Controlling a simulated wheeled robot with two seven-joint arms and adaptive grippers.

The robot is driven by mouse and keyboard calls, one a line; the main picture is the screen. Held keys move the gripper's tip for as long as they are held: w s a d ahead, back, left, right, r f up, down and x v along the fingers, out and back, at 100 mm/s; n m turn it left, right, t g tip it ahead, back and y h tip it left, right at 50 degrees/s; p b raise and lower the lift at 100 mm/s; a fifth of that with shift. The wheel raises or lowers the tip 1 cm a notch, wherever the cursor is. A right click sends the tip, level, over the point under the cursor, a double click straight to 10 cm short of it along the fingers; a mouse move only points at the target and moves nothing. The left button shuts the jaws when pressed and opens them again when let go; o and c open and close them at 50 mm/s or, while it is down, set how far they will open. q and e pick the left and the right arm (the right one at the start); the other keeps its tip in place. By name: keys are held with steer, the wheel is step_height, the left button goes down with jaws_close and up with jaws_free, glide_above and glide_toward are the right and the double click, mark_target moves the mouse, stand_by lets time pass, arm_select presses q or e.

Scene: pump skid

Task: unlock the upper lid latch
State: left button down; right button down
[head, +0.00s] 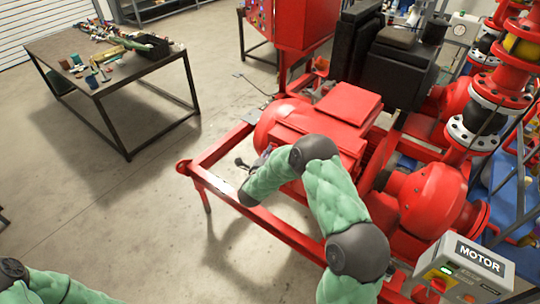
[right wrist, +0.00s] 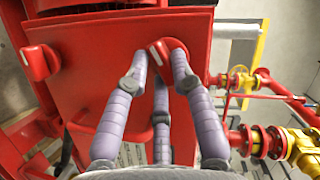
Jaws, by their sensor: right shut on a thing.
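A red latch knob (right wrist: 168,50) sits on the flat side of a red box (right wrist: 115,90) in the right wrist view. The fingers of my right gripper (right wrist: 160,62) are closed around this knob. A second red latch knob (right wrist: 38,62), with a pale edge, sits to the left on the same box, clear of the fingers. I cannot tell from the tilted wrist view which knob is the upper one. In the head view my right forearm reaches to the red motor housing (head: 345,105), and the latches are hidden. Only part of my left arm shows, at the bottom left.
Red frame rails (head: 265,222) run around the skid. A grey box marked MOTOR (head: 470,265) stands at the lower right. Red flanged pipes with yellow parts (right wrist: 285,145) lie right of the gripper. A cluttered table (head: 100,65) stands far left, with clear floor before it.

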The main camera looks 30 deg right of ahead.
steer(key=n+g+p, duration=0.1)
steer(key=n, duration=0.1)
steer(key=n+g+p, duration=0.2)
steer(key=r+n+g+p, duration=0.1)
steer(key=n+p, duration=0.1)
steer(key=shift+w, duration=0.15)
steer(key=shift+a+n+g+h+p, duration=0.1)
steer(key=shift+n+g+h+p, duration=0.2)
steer(key=shift+n+g+p, duration=0.85)
steer(key=shift+f+n, duration=0.1)
steer(key=shift+n, duration=0.15)
steer(key=c, duration=1)
jaws_free()
steer(key=shift+w, duration=0.1)
steer(key=shift+c, duration=0.2)
